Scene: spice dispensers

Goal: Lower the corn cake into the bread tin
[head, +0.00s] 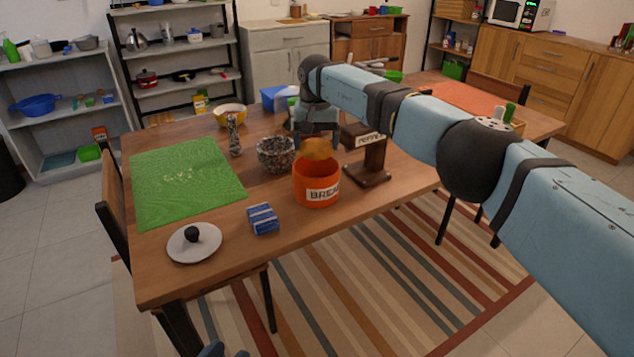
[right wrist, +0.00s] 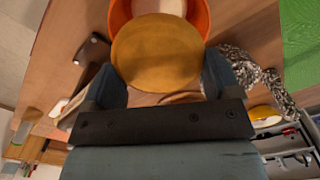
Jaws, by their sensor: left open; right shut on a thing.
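The round golden corn cake (head: 320,150) is in my right gripper (head: 317,138), just above the mouth of the orange bread tin (head: 316,182). In the right wrist view, the cake (right wrist: 157,55) sits between the two fingers and overlaps part of the tin's rim (right wrist: 201,16). The tin stands upright on the table, with a white label on its front that is partly readable as BREAD. Only a small part of my left gripper (head: 224,350) shows at the bottom edge of the head view, away from the cake and tin.
A wooden stand labelled PEPPER (head: 373,160) is close to the tin's right. A speckled bowl (head: 276,155) is behind left. A blue-and-white block (head: 263,218), a white lid with a dark knob (head: 194,243) and a green mat (head: 185,180) lie to the left.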

